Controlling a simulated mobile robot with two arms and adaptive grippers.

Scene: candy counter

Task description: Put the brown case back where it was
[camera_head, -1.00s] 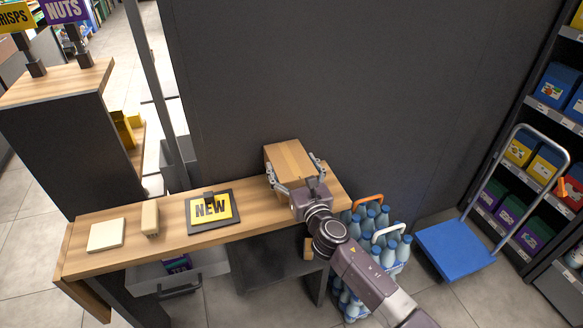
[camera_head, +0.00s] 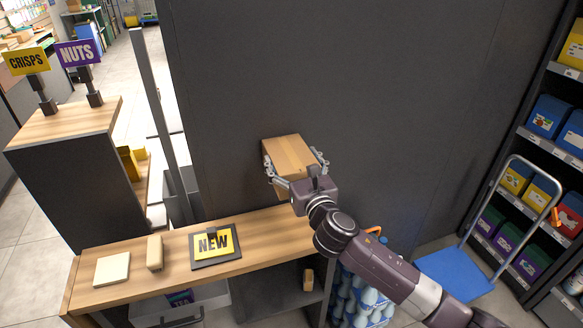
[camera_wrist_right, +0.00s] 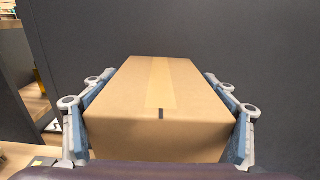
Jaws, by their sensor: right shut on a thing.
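The brown case (camera_head: 287,154) is a closed cardboard box with a tape strip along its top. My right gripper (camera_head: 296,167) is shut on it, with its fingers on two opposite sides. In the head view the case is held up in front of the dark wall, above the back right of the wooden counter (camera_head: 262,226). In the right wrist view the case (camera_wrist_right: 160,95) fills the middle, between the blue finger pads. My left gripper is not in view.
Bottle packs (camera_head: 358,290) and a blue trolley (camera_head: 455,272) stand to the right. A shelf end with CRISPS and NUTS signs (camera_head: 77,53) is at left.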

